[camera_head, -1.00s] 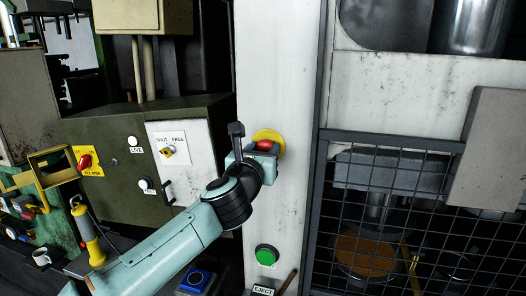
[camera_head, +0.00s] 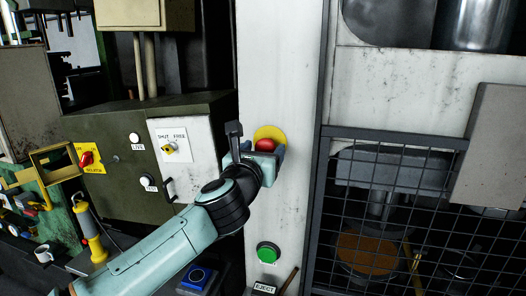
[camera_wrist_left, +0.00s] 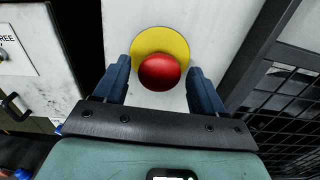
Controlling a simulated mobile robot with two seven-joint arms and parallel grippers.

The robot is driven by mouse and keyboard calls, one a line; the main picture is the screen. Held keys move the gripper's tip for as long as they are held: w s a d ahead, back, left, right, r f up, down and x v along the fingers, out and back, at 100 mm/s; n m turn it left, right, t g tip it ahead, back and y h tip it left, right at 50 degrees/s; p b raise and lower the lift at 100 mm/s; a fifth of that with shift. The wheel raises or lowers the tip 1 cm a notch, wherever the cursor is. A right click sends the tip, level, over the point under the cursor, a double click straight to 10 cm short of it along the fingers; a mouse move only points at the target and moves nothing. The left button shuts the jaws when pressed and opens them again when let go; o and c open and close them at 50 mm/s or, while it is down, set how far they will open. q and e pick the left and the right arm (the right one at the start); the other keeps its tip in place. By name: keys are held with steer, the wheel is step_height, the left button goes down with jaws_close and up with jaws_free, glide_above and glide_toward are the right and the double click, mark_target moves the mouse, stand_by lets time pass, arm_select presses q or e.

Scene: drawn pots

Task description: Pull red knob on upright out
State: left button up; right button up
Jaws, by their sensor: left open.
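The red knob (camera_head: 265,145) sits on a round yellow plate (camera_head: 268,131) on the white upright (camera_head: 280,60). In the left wrist view the red knob (camera_wrist_left: 159,72) shows as a round head in front of the yellow plate (camera_wrist_left: 160,42). My left gripper (camera_head: 264,153) is open, with its blue fingers on either side of the knob. In the wrist view a gap shows between the knob and each finger of the left gripper (camera_wrist_left: 160,85). The knob's shaft is hidden behind its head. My right gripper is not in view.
A green button (camera_head: 268,253) is lower on the upright, above an EJECT label (camera_head: 264,289). A mesh guard (camera_head: 385,215) stands close on the right. A white panel with a yellow switch (camera_head: 169,148) is to the left.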

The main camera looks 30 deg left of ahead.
arm_select(q)
steer(key=b+v, duration=0.2)
steer(key=v, duration=1.1)
steer(key=shift+s, duration=0.2)
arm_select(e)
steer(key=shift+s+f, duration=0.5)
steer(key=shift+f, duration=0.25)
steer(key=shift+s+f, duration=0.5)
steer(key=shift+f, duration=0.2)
arm_select(q)
steer(key=shift+f, duration=0.1)
